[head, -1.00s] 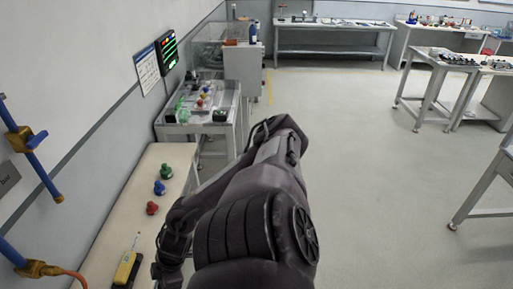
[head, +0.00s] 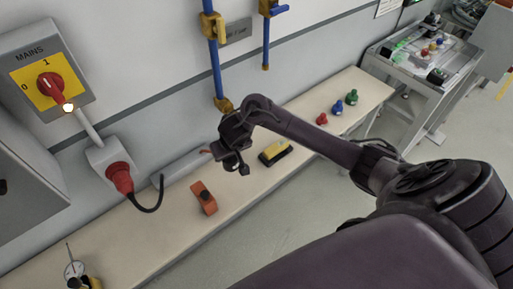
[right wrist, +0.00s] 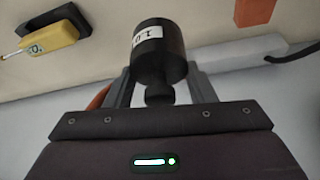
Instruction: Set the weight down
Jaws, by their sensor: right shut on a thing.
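The weight (right wrist: 158,58) is a dark cylinder with a white label and a narrower knob, seen in the right wrist view. My right gripper (right wrist: 158,94) is shut on its knob, one finger on each side. In the head view my right gripper (head: 232,152) is over the back part of the long pale bench (head: 290,118), near the wall. There the weight is hard to separate from the dark gripper. I cannot tell how far it is above the bench top. My left gripper is not in view.
On the bench are an orange block (head: 204,198), a yellow instrument (head: 275,152), red (head: 321,119), blue (head: 337,107) and green (head: 351,97) knobbed pieces, and a dial gauge (head: 75,270). Blue pipes (head: 213,60) and a red plug (head: 121,177) are on the wall.

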